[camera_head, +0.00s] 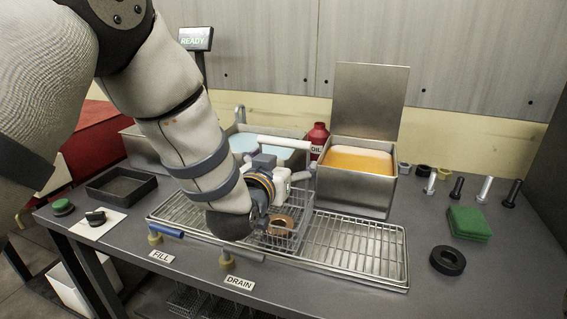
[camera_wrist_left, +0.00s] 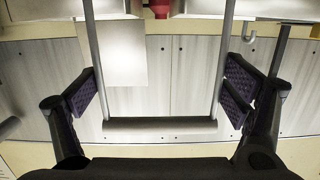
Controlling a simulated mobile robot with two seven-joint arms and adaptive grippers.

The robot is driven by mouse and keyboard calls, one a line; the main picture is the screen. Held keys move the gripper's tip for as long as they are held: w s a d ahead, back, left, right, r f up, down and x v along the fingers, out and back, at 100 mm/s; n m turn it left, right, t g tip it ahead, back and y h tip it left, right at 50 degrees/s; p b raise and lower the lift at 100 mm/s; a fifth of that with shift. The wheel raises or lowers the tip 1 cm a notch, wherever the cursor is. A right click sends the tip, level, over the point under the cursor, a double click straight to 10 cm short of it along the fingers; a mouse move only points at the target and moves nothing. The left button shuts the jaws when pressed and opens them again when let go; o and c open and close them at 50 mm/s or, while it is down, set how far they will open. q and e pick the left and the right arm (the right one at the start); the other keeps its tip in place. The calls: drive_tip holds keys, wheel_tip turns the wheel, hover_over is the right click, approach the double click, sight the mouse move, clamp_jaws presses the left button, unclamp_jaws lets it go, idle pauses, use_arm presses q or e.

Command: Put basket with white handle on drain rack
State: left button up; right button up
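The wire basket (camera_head: 301,226) is in the middle of the bench, with a copper-coloured ring (camera_head: 281,225) inside. It appears to rest on the drain rack (camera_head: 365,245), toward its middle; my arm hides part of it. Its white handle (camera_head: 284,143) stands upright above it. In the left wrist view the handle (camera_wrist_left: 160,125) shows as a shaded bar between two uprights. My left gripper (camera_head: 287,168) is over the basket, just under the handle bar. In the wrist view its fingers (camera_wrist_left: 160,90) are wide apart, either side of the handle frame, with gaps. My right gripper is out of view.
Behind stand a sink (camera_head: 242,130), a red oil bottle (camera_head: 317,138) and an open-lidded metal tank (camera_head: 345,190) of orange liquid. FILL (camera_head: 161,256) and DRAIN (camera_head: 239,282) valves line the front. Green pads (camera_head: 468,223) and a black ring (camera_head: 447,261) lie right. The rack's right part is bare.

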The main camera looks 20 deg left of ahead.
use_arm(q)
drive_tip(key=shift+r, duration=0.1)
